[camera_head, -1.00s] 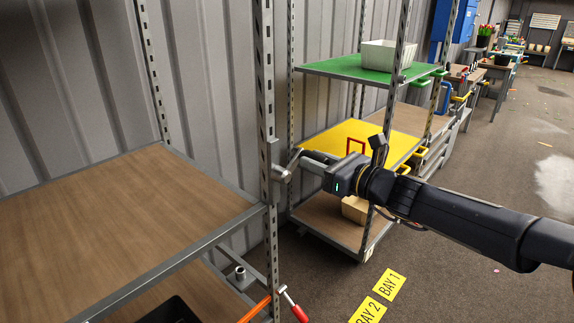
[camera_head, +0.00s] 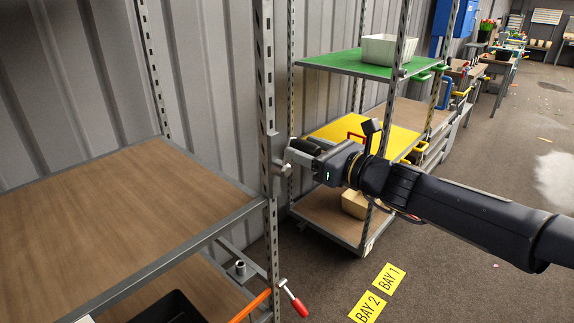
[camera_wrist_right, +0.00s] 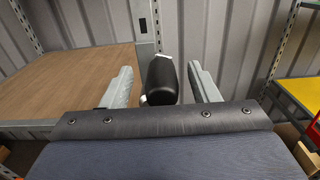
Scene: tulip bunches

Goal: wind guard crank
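The crank (camera_head: 281,168) is mounted on the slotted upright post of the near shelf. Its black handle (camera_head: 304,146) lies at my right gripper (camera_head: 305,153). In the right wrist view the black handle (camera_wrist_right: 162,82) stands between the two grey fingers of my right gripper (camera_wrist_right: 163,86). The fingers are apart, with a visible gap on each side of the handle, so the gripper is open around it and not clamped. The crank's far side and hub are partly hidden by the handle in the wrist view. My left gripper is in neither view.
A wooden shelf (camera_head: 120,205) is at left. An orange bar (camera_head: 250,305) and a red-handled lever (camera_head: 294,299) sit low by the post. A rack with a green shelf (camera_head: 345,65) and yellow shelf (camera_head: 400,140) stands behind my right arm.

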